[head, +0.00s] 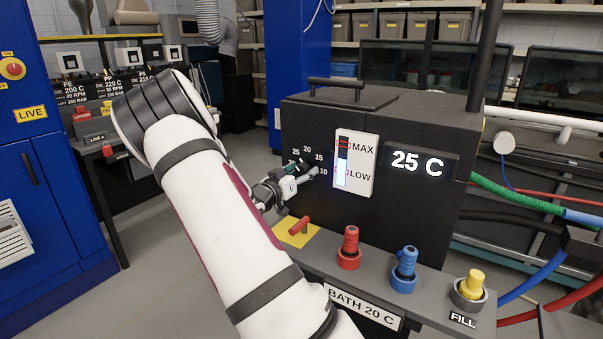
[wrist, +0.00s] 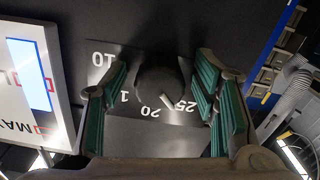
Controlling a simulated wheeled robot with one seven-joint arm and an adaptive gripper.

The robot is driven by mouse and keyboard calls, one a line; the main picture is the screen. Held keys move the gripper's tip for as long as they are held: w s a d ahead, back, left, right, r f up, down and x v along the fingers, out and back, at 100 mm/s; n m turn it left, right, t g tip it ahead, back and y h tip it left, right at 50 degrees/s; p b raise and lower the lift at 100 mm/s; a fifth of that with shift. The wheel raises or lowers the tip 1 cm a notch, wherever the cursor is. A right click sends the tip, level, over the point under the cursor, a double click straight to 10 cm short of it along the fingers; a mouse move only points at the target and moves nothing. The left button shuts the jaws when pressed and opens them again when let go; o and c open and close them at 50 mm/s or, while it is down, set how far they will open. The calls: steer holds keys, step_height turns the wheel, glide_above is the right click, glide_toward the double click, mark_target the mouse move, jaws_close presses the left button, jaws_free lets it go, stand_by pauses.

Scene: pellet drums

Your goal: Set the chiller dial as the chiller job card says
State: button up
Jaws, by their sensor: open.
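The chiller (head: 430,120) is a dark box with a display (head: 420,163) reading 25 C. A white card (head: 363,306) on the front ledge reads BATH 20 C. The chiller dial (wrist: 160,78) is a round black knob, seen upside down in the wrist view, with marks 10 to 25; the 15 is partly hidden by a finger. Its white pointer line is by the 25 mark. My gripper (wrist: 162,92) is open, with green-padded fingers on either side of the dial; I cannot tell if they touch it. In the head view my gripper (head: 301,178) largely hides the dial.
A level gauge (head: 355,163) marked MAX and LOW is right of the dial. The ledge below holds a red lever (head: 299,227), red (head: 350,248) and blue (head: 404,270) hose fittings and a yellow FILL cap (head: 471,284). Hoses run at the right.

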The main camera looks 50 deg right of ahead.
steer(key=c, duration=1.2)
steer(key=shift+w+f+m+b, duration=0.1)
steer(key=shift+f+m+b, duration=0.05)
steer(key=shift+m+b, duration=0.35)
steer(key=m+b, duration=0.3)
steer(key=shift+w+m+b, duration=0.1)
steer(key=shift+m+b, duration=0.2)
steer(key=shift+m, duration=0.1)
steer(key=m+b, duration=0.3)
steer(key=shift+m+b, duration=0.35)
steer(key=shift+m, duration=0.05)
steer(key=shift+a, duration=0.1)
